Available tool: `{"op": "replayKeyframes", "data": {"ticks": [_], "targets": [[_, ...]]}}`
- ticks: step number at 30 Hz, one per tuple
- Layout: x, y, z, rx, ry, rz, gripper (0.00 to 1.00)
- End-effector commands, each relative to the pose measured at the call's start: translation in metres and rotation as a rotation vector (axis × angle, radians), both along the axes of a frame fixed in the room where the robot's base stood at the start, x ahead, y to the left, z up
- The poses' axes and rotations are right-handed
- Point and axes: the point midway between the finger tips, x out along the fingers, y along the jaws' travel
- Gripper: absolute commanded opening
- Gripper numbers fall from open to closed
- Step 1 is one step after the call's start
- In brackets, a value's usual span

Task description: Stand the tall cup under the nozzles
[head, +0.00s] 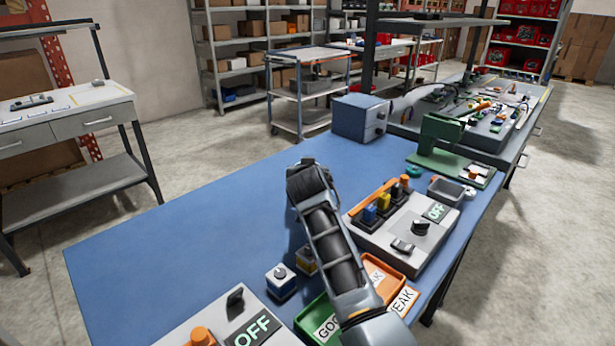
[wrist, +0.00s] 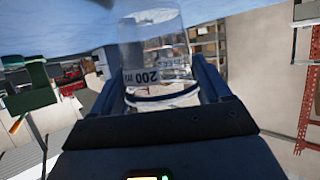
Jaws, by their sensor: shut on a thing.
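In the head view my arm reaches over the blue bench (head: 190,230), and the cup cannot be made out there. I cannot make out any nozzles in either view.
A grey control box (head: 385,255) with an OFF sign stands right of my arm. A green press (head: 437,140) and blue box (head: 358,118) are farther back. Green (head: 312,322) and orange (head: 385,283) trays lie near the front. The bench's left part is clear.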

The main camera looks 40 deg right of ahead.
Motion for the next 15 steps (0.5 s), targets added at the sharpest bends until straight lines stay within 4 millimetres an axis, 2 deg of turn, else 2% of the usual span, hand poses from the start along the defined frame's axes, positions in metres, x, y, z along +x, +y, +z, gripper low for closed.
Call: {"op": "replayKeyframes", "data": {"ticks": [4, 15], "targets": [[0.0, 0.0, -0.015, 0.0, -0.001, 0.001, 0.48], [0.0, 0.0, -0.02, 0.0, -0.001, 0.001, 0.48]]}}
